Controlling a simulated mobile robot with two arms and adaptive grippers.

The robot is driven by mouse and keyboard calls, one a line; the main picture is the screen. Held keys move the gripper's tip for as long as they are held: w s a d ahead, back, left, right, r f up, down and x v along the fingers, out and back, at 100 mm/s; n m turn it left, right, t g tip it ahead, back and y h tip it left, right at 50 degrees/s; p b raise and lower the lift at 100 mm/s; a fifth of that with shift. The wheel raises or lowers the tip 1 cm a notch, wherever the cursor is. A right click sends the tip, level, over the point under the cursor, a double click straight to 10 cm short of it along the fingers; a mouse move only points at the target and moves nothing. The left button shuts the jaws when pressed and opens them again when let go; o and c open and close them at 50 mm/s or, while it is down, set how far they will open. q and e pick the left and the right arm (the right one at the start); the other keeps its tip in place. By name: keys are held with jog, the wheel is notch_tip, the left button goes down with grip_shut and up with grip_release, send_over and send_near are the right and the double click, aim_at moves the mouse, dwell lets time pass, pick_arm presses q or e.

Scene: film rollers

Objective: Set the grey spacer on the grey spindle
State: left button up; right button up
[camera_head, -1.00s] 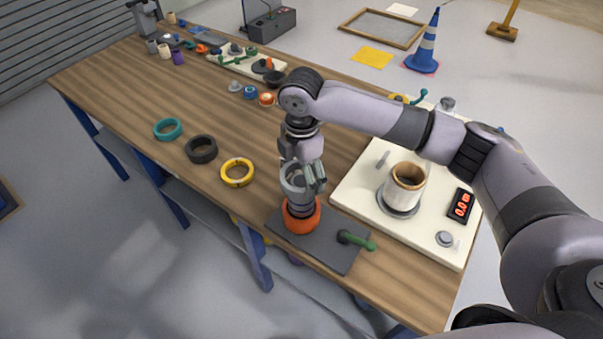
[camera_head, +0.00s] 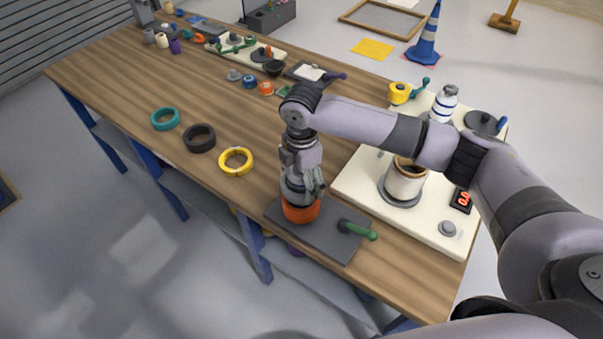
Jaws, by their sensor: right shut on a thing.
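My right gripper (camera_head: 304,184) points down and is shut on the grey spacer (camera_head: 293,195), a ring just above an orange ring (camera_head: 300,212). The orange ring sits on a dark grey base plate (camera_head: 335,248) at the front edge of the table. The spacer appears to be around the upright spindle there; the spindle itself is hidden by the spacer and gripper. I cannot tell whether the spacer touches the orange ring. My left gripper is not in view.
Teal (camera_head: 165,119), black (camera_head: 200,138) and yellow (camera_head: 236,161) rings lie to the left on the wooden table (camera_head: 130,90). A cream board (camera_head: 425,222) holds a white cup (camera_head: 405,182).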

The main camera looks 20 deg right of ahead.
jog(key=shift+f+b, duration=0.4)
jog(key=shift+f, duration=1.3)
jog(key=o, duration=1.3)
jog(key=shift+r, duration=0.1)
notch_tip(320, 180, up, 12)
jog(key=shift+f, duration=0.1)
